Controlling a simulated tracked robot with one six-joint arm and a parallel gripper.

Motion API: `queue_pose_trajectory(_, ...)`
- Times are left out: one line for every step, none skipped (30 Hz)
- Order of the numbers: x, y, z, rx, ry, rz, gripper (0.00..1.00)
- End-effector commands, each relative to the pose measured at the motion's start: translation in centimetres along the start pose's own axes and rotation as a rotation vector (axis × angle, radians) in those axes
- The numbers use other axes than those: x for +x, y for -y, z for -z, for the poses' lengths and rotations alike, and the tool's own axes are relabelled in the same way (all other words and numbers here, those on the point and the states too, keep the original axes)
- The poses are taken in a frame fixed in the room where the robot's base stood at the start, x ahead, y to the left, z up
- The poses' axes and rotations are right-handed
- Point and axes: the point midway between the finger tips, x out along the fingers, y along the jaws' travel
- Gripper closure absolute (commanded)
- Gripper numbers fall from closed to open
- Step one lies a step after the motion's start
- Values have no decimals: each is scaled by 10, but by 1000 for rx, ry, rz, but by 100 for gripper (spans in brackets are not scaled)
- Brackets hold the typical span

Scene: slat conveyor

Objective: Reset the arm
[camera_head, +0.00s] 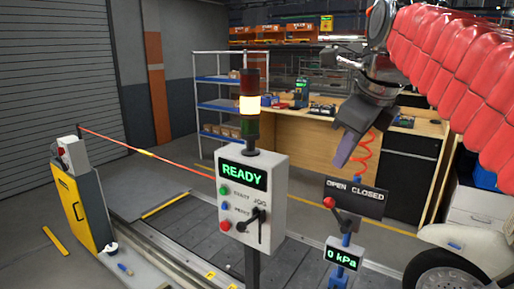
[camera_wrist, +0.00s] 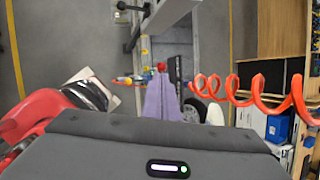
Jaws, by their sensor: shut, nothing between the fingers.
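My gripper (camera_head: 342,158) hangs from my red-padded arm at the upper right of the head view, its purple fingers pointing down and shut with nothing between them. In the wrist view the purple fingers (camera_wrist: 163,98) lie together in the middle. In the head view the gripper appears above and left of the OPEN/CLOSED valve panel (camera_head: 355,198) and to the right of the control box (camera_head: 250,204), with no contact that I can see.
The control box reads READY under a lit signal tower (camera_head: 250,105). A gauge (camera_head: 343,257) reads 0 kPa. A red coiled hose (camera_head: 363,155) hangs beside my gripper. A yellow cabinet (camera_head: 80,215) stands left, a wooden workbench (camera_head: 300,128) behind.

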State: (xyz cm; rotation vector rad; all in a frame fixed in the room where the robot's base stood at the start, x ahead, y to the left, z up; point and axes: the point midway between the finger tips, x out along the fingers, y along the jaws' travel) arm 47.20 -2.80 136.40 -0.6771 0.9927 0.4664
Motion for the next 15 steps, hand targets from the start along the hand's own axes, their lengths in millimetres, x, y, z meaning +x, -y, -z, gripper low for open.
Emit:
queue_pose_trajectory(4, 1, 0, -62, 0, 3, 100)
queue_pose_trajectory(6, 1, 1, -103, -1, 4, 100)
queue_pose_trajectory(10, 2, 1, -158, -1, 6, 100)
queue_pose_trajectory(13, 2, 2, -199, -3, 7, 100)
queue_pose_trajectory(17, 2, 3, -240, -5, 6, 100)
queue_pose_trajectory(21, 1, 5, -294, -8, 6, 100)
queue_pose_trajectory(24, 1, 6, -336, -10, 6, 100)
queue_pose_trajectory(28, 1, 8, -376, -12, 6, 100)
queue_pose_trajectory(32, 0, 10, -432, -15, 5, 100)
queue_pose_trajectory(35, -1, 12, -472, -18, 5, 100)
queue_pose_trajectory(38, -2, 14, -513, -19, 5, 100)
queue_pose_trajectory(42, -4, 16, -569, -22, 4, 100)
queue_pose_trajectory(45, -6, 18, -611, -24, 3, 100)
queue_pose_trajectory(48, -7, 20, -653, -26, 4, 100)
queue_pose_trajectory(52, -9, 23, -708, -29, 2, 100)
